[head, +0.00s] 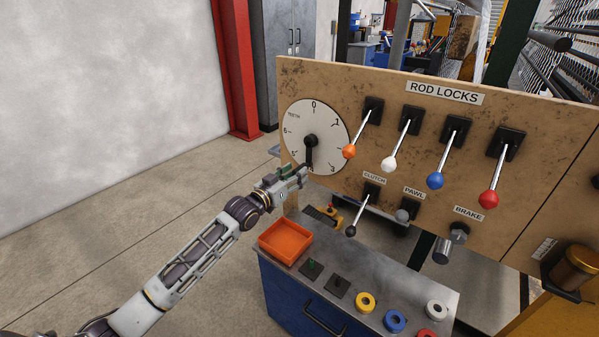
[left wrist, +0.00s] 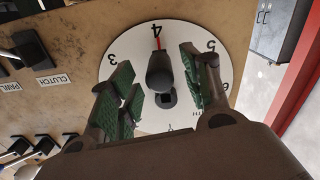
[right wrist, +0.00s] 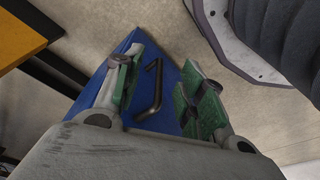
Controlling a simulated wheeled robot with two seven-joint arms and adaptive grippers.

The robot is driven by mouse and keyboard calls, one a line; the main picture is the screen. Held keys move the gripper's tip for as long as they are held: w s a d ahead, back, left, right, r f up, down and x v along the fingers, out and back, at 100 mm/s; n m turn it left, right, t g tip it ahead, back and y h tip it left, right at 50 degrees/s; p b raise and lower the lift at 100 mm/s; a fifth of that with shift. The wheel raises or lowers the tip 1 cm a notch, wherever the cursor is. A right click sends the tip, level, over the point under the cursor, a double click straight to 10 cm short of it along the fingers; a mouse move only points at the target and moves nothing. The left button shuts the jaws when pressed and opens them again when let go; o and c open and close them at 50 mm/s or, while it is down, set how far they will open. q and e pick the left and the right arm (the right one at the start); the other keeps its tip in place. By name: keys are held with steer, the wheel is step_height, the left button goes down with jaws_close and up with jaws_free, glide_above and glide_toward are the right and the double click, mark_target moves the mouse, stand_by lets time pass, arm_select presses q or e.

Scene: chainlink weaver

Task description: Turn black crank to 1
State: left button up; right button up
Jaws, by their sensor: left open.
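The black crank (head: 309,150) sits at the centre of a white numbered dial (head: 292,120) on the upright board. Its arm points down in the head view. In the left wrist view the dial appears upside down, and a red pointer by the crank (left wrist: 160,72) is at 4. The 1 is at the dial's upper right in the head view. My left gripper (head: 301,172) is at the crank's lower end; in its wrist view the open fingers (left wrist: 158,78) stand either side of the crank knob, with visible gaps. My right gripper (right wrist: 161,78) is open and empty.
Right of the dial are levers with orange (head: 349,151), white, blue and red knobs. The black clutch lever (head: 351,230) is below. A bench with an orange tray (head: 285,241) and coloured rings stands beneath. The blue cabinet (right wrist: 153,118) lies beyond my right gripper.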

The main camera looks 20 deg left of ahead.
arm_select(q)
steer(key=shift+x, duration=1.45)
arm_select(e)
steer(key=shift+w+a+r, duration=0.1)
steer(key=shift+w+r, duration=0.05)
steer(key=shift+r, duration=0.25)
steer(key=shift+w+a+r, duration=0.1)
steer(key=shift+r, duration=0.3)
steer(key=shift+s+f, duration=0.1)
steer(key=shift+s, duration=0.05)
arm_select(q)
jaws_close()
